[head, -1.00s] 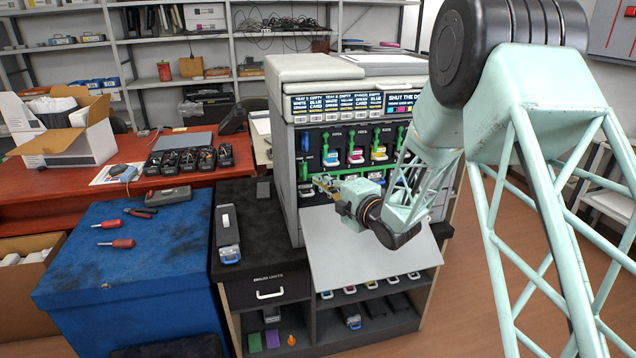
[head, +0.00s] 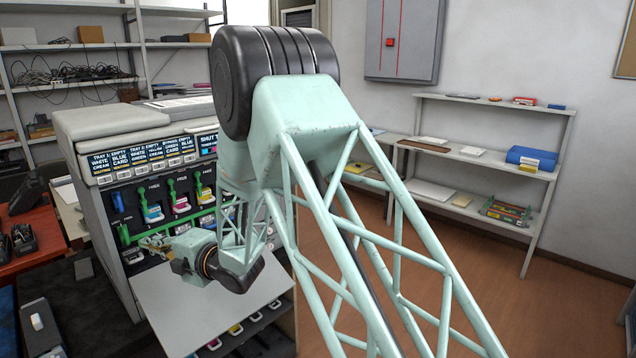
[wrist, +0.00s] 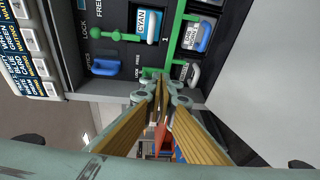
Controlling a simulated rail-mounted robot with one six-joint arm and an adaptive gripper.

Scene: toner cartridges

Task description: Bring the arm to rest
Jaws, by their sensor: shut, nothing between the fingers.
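My gripper (wrist: 160,100) shows in the wrist view with its two fingers together and nothing between them. It points toward the lower part of the printer's open front, apart from or near the green rail there; I cannot tell if it touches. In the head view my gripper (head: 178,256) is small, in front of the printer (head: 112,215) and above its lowered pale door (head: 212,308). My arm crosses the middle of the head view. The cyan cartridge (wrist: 149,24) sits in its slot near a green lever.
A red table (head: 28,238) stands at the left. Shelves with several boxes and cables line the back wall. A low white shelf (head: 480,157) stands at the right, with bare brown floor before it. More cartridges sit below the printer's door.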

